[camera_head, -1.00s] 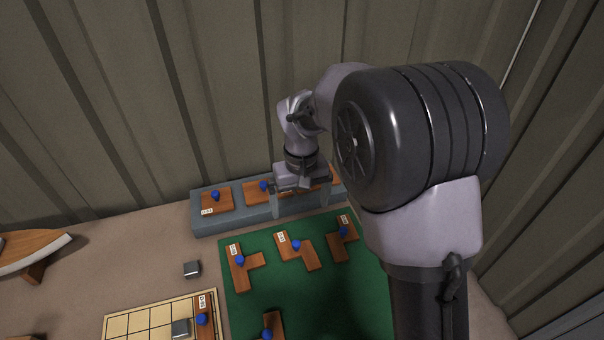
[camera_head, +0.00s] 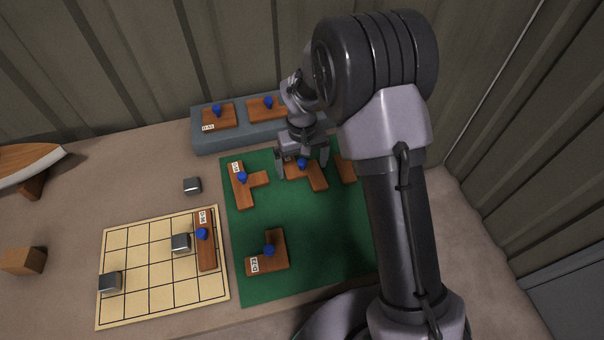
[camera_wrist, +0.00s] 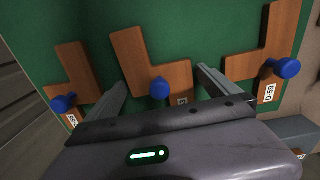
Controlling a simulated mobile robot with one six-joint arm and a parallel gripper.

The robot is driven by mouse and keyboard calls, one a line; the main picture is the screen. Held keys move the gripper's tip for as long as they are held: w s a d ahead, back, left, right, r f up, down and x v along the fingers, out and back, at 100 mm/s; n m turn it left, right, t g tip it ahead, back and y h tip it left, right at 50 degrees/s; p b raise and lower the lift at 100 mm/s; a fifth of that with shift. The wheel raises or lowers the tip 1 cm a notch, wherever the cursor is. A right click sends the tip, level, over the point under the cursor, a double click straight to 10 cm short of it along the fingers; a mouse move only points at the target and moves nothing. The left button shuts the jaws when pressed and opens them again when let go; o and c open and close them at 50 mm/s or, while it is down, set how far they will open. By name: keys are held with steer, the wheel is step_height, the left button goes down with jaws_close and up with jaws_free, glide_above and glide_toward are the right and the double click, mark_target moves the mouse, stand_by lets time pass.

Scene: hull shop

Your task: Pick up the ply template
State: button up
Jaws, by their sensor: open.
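Several brown ply templates with blue knobs are in view. The middle template (camera_head: 315,178) of the back row lies on the green mat (camera_head: 325,235); it also shows in the wrist view (camera_wrist: 135,55). My gripper (camera_head: 303,170) is open and empty above it. In the wrist view its fingers (camera_wrist: 162,82) are on either side of the blue knob (camera_wrist: 160,88), apart from it. The left template (camera_head: 242,192) and the right template (camera_head: 346,170) lie beside it, the right one partly hidden by my arm. Another template (camera_head: 278,245) lies nearer on the mat.
A grey ledge (camera_head: 199,142) at the back bears more templates (camera_head: 218,119). A cream gridded board (camera_head: 140,262) holds one template (camera_head: 206,255) and two grey blocks (camera_head: 110,283). Another grey block (camera_head: 192,185) stands behind it. The mat's middle is clear.

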mark_target(302, 161)
steer(key=c, duration=1.2)
steer(key=shift+o, duration=0.2)
steer(key=shift+r, duration=0.1)
steer(key=shift+r+p, duration=0.25)
steer(key=shift+p, duration=0.1)
step_height(302, 161, up, 4)
steer(key=shift+f+p, duration=0.2)
steer(key=shift+p, duration=0.9)
steer(key=s+a, duration=0.1)
steer(key=s, duration=0.4)
steer(key=s+a+p, duration=0.1)
steer(key=s+a, duration=0.1)
steer(key=s, duration=0.3)
steer(key=s+a+p, duration=0.1)
steer(key=s, duration=0.4)
steer(key=shift+s+a+r, duration=0.2)
steer(key=shift+a+r, duration=0.05)
steer(key=shift+r, duration=0.15)
step_height(302, 161, up, 7)
steer(key=p, duration=0.5)
steer(key=shift+p, duration=0.4)
